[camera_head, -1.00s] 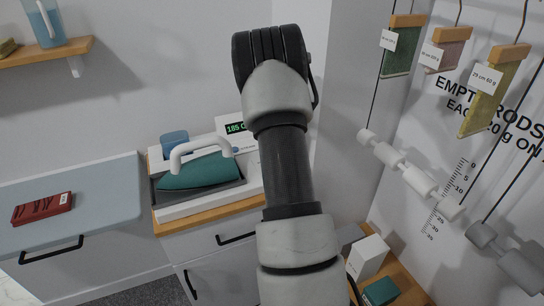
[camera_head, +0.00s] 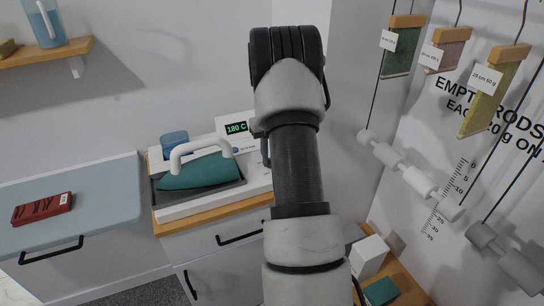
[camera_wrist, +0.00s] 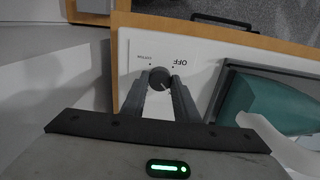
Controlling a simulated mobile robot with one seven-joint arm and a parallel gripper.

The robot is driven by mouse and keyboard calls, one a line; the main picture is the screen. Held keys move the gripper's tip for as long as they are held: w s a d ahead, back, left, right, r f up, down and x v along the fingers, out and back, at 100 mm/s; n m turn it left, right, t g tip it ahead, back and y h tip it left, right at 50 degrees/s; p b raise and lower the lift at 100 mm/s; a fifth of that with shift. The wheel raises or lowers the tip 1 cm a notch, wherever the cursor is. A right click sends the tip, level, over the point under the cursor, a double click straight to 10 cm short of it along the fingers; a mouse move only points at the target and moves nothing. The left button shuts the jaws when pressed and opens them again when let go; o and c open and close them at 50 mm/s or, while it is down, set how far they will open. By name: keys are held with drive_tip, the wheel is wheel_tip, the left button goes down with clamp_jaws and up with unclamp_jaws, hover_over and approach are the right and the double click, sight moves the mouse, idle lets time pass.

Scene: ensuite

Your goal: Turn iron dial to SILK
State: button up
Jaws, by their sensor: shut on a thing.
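The dark round dial (camera_wrist: 160,77) sits on a white panel (camera_wrist: 205,55) in the wrist view. My gripper (camera_wrist: 161,86) is shut on the dial, one finger on each side. An OFF label (camera_wrist: 183,60) and a smaller label, seemingly COTTON, appear upside down beside the dial. No SILK mark is readable. The teal iron (camera_head: 200,172) with its white handle rests in a grey tray on the white station; it also shows in the wrist view (camera_wrist: 265,103). In the head view my arm hides the gripper and dial.
The station stands on a wooden-topped cabinet (camera_head: 225,215). A pale blue board (camera_head: 75,205) with a red block (camera_head: 42,208) lies to the left. Rods hang on cords at the right. A white box (camera_head: 369,256) stands low beside my arm.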

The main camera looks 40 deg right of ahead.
idle(0.4)
drive_tip(key=o, duration=1.1)
drive_tip(key=shift+c, duration=0.2)
wheel_tip(320, 180, up, 18)
drive_tip(key=p, duration=0.1)
drive_tip(key=shift+f, duration=0.25)
